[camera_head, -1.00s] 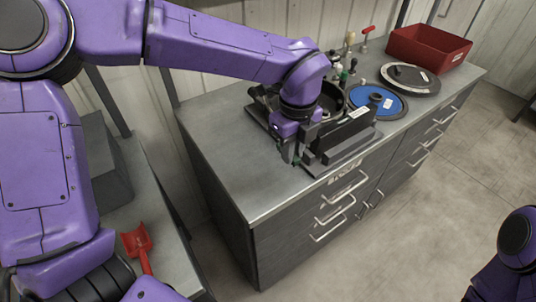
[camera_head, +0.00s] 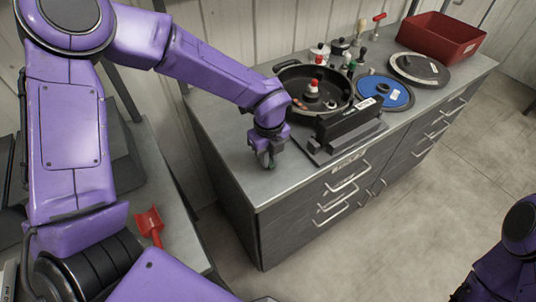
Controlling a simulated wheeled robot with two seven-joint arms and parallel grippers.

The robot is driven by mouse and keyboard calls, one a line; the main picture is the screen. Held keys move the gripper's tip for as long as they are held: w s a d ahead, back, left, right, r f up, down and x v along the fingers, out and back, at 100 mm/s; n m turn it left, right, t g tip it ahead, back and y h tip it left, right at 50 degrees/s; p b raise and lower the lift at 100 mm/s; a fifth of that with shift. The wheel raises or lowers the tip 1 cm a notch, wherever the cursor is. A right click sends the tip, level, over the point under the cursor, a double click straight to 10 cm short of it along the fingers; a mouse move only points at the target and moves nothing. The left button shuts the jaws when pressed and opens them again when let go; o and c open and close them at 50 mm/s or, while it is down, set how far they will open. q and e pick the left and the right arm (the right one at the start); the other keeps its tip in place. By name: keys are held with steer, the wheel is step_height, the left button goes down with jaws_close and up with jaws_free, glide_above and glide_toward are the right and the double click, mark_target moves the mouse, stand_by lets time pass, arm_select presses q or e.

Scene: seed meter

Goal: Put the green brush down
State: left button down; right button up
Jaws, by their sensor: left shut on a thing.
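My left gripper (camera_head: 268,160) points down over the bare left end of the grey cabinet top (camera_head: 232,130). It is shut on the green brush, which is mostly hidden by the fingers; only a small greenish patch shows low between them. The fingers are close to the surface, but I cannot tell whether the brush touches it. Only a part of my right arm shows at the lower right; its gripper is out of view.
Right of the gripper stand a black seed meter housing (camera_head: 285,75) and a dark block-like fixture (camera_head: 345,122). Beyond are a blue disc (camera_head: 392,94), a dark disc (camera_head: 425,66), several small-handled tools and a red bin (camera_head: 440,38). A red scoop (camera_head: 149,222) lies on the left bench.

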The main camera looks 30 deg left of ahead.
arm_select(q)
steer(key=c, duration=1.1)
jaws_free()
steer(key=shift+f, duration=0.15)
steer(key=shift+r+p, duration=0.3)
steer(key=shift+r, duration=0.1)
step_height(320, 180, up, 12)
steer(key=shift+f+b, duration=0.2)
steer(key=shift+b, duration=0.6)
